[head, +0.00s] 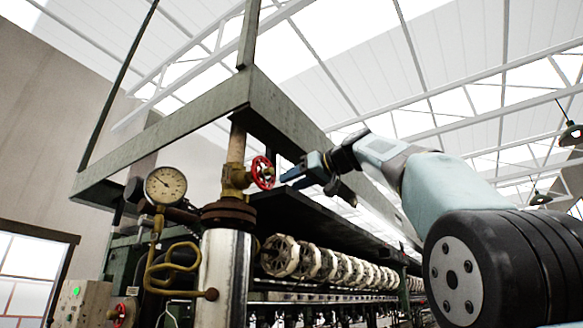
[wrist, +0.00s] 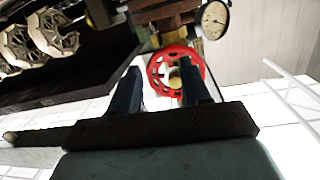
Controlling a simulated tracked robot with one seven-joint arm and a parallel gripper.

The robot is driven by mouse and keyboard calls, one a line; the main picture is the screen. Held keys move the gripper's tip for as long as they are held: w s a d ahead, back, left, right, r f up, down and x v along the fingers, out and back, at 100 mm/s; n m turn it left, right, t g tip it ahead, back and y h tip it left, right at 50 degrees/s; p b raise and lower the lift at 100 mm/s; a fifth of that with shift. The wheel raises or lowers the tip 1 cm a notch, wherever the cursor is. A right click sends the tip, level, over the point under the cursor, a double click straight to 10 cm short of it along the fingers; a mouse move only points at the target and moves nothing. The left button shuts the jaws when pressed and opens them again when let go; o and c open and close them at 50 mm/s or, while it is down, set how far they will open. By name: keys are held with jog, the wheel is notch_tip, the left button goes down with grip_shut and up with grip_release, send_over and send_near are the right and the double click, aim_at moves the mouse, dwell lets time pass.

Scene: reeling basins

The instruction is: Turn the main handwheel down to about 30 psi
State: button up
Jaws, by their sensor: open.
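The red main handwheel (head: 262,172) sits on a brass valve (head: 235,178) on the vertical pipe, above the shiny cylinder. A round white pressure gauge (head: 165,185) stands to its left; its reading is too small to tell. My gripper (head: 287,178) is just right of the handwheel, pointing at it. In the wrist view the handwheel (wrist: 176,68) shows ahead between and beyond the two blue fingers of my gripper (wrist: 160,80), which are apart with nothing held. The right finger overlaps the wheel's rim in the picture; I cannot tell whether it touches. The gauge (wrist: 215,19) shows upside down there.
A green steel beam frame (head: 165,128) hangs above the valve. A row of pale reels (head: 325,262) runs under a dark shelf below my gripper. A second, small red handwheel (head: 120,315) and a control box (head: 84,303) are at lower left.

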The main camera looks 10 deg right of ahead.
aim_at(272, 172)
jog(key=shift+n+y, duration=0.9)
jog(key=shift+w+a+r, duration=1.15)
jog(key=shift+a+r, duration=0.1)
jog(key=shift+a, duration=0.1)
jog(key=shift+w+a+r, duration=1.15)
jog(key=shift+a+r, duration=0.05)
jog(key=shift+a, duration=0.1)
jog(key=shift+c, duration=0.3)
grip_shut()
jog(key=n, duration=0.3)
jog(key=shift+n, duration=0.4)
jog(key=shift+f+n, duration=0.1)
jog(key=shift+n, duration=1.7)
